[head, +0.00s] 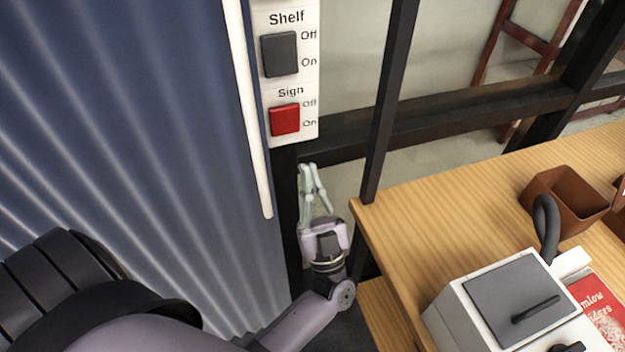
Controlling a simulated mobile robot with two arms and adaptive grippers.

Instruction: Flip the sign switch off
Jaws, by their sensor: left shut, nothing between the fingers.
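The sign switch (285,119) is a red rocker on a white panel (309,86), under the word "Sign", with "Off" at its upper right and "On" at its lower right. Whether it is tipped to Off or On is too small to tell. My left gripper (307,168) is below the panel, pointing up, with its fingers shut and empty. In the picture its fingertips are a short way under the panel's lower edge, apart from the switch. My right gripper is not in view.
A dark shelf switch (279,54) sits above the sign switch. A blue corrugated curtain (130,130) with a white rod (250,120) is at left. A wooden table (450,210) at right bears a white and grey appliance (510,305) and a brown box (565,203). A dark post (388,100) stands between.

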